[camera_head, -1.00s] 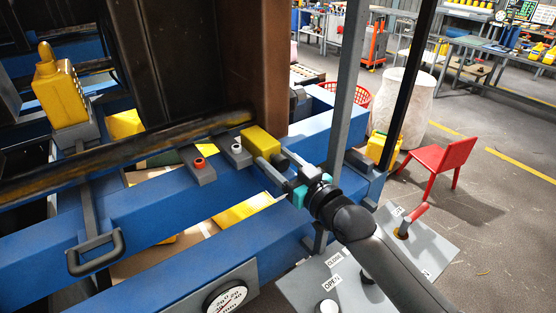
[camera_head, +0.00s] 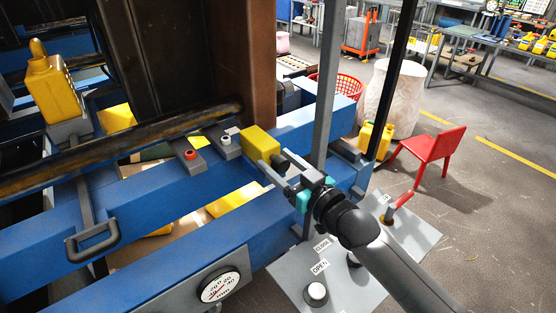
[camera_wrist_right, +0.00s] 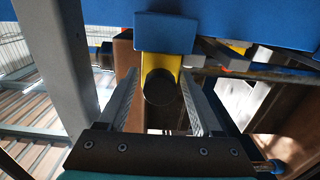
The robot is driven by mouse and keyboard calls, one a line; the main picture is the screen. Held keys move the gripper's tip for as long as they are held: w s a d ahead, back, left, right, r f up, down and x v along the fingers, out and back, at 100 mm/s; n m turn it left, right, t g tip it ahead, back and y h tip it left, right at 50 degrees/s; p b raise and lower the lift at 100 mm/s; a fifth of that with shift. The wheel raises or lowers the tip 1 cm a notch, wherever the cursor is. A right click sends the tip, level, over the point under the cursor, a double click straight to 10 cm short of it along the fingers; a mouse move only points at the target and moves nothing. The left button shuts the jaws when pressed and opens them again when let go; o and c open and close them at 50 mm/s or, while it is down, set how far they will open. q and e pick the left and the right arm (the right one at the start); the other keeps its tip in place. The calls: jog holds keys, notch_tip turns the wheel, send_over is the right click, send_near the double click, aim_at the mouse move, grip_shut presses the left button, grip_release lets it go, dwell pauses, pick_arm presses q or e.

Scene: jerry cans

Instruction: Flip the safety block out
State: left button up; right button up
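The safety block appears to be the yellow block (camera_head: 259,142) on the blue frame, with a dark round knob (camera_head: 277,161) on its near side. My right gripper (camera_head: 279,166) is at the knob, its fingers apart. In the right wrist view the knob's round dark end (camera_wrist_right: 160,87) lies between the two fingers (camera_wrist_right: 160,98) of this gripper, with gaps on both sides. A yellow part (camera_wrist_right: 174,64) shows behind the knob, under a blue block. My left gripper is not in view.
A grey post (camera_head: 326,80) rises just behind my right gripper. A control panel (camera_head: 300,275) with a red-handled lever stands at the lower right. A dial gauge (camera_head: 219,286) is on the front blue beam. A red chair (camera_head: 431,151) stands on the open floor at right.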

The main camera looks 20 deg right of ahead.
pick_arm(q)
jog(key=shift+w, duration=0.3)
pick_arm(e)
jog(key=shift+o, duration=0.2)
jog(key=shift+s+d, duration=0.1)
jog(key=shift+s, duration=0.15)
pick_arm(q)
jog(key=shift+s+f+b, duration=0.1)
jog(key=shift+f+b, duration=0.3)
jog(key=shift+b, duration=0.05)
pick_arm(e)
jog(key=v, duration=1.4)
jog(key=shift+s, duration=0.3)
jog(key=shift+d, duration=0.1)
